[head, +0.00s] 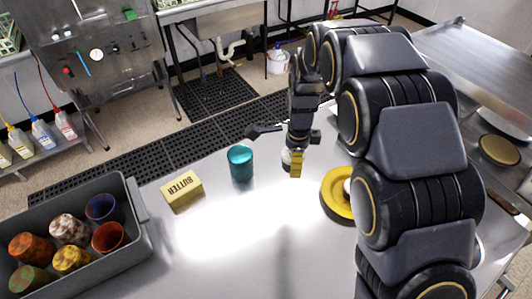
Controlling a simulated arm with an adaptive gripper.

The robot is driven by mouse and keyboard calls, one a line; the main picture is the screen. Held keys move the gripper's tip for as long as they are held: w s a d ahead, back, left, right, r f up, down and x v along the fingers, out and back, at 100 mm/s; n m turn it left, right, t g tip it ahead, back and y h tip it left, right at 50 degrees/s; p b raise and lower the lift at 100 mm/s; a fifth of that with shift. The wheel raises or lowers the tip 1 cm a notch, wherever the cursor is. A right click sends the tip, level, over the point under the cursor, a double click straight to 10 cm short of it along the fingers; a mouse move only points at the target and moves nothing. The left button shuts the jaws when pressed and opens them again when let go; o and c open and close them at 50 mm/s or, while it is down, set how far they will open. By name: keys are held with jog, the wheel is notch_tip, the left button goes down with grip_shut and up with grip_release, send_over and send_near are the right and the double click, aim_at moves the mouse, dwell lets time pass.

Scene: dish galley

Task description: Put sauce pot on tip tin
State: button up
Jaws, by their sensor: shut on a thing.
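My gripper (296,163) points down over the steel table, its yellow finger showing. It is shut on a small whitish thing (286,157), probably the sauce pot, mostly hidden behind the finger. I cannot tell whether it touches the table. A teal cylinder (241,166), probably the tip tin, stands upright on the table to the left of my gripper, apart from it.
A yellow round dish (331,204) lies right of my gripper, partly hidden by my arm. A yellow butter box (182,190) sits left of the teal cylinder. A grey bin (134,262) with several colored cups stands at the left. The table's front middle is clear.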

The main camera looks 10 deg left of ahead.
jog(key=s+a+r, duration=0.5)
jog(key=a, duration=0.3)
send_over(242, 154)
jog(key=s, duration=0.1)
jog(key=f, duration=0.8)
jog(key=shift+d, duration=0.2)
jog(key=shift+w+a+f, duration=0.3)
jog(key=shift+w+f, duration=0.2)
jog(key=shift+f, duration=1.65)
jog(key=shift+f, duration=0.15)
jog(key=o, duration=1.3)
jog(key=shift+c, duration=0.2)
